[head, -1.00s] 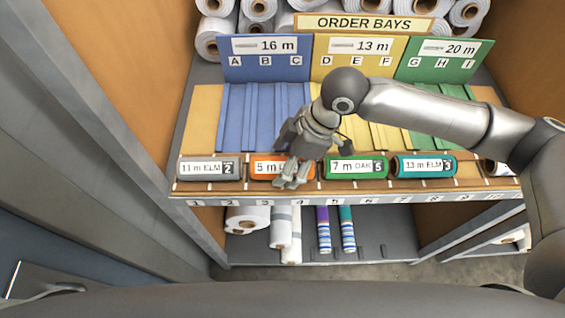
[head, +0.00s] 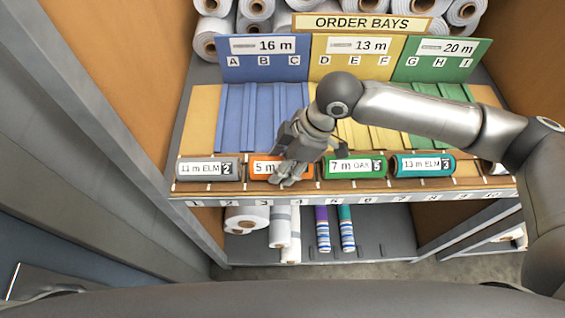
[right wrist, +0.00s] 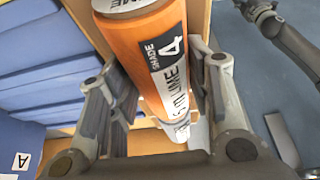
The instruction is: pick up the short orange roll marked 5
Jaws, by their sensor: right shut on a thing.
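The short orange roll (head: 262,167) lies in the front row of the rack, between the grey and green rolls. Its label starts with "5 m" in the head view; its right part is hidden behind my right gripper (head: 287,176). In the right wrist view the orange roll (right wrist: 130,42) runs between the two fingers of my right gripper (right wrist: 160,85), and its label reads "5 m LIME" with shade 4. The right gripper is shut on the roll, which still appears to be in its place in the row.
Beside it are a grey roll (head: 208,169), a green 7 m OAK roll (head: 355,167) and a teal roll (head: 424,166). Behind are blue (head: 235,120), yellow and green bays under the ORDER BAYS sign (head: 362,24). White rolls fill the top shelf; more rolls stand below.

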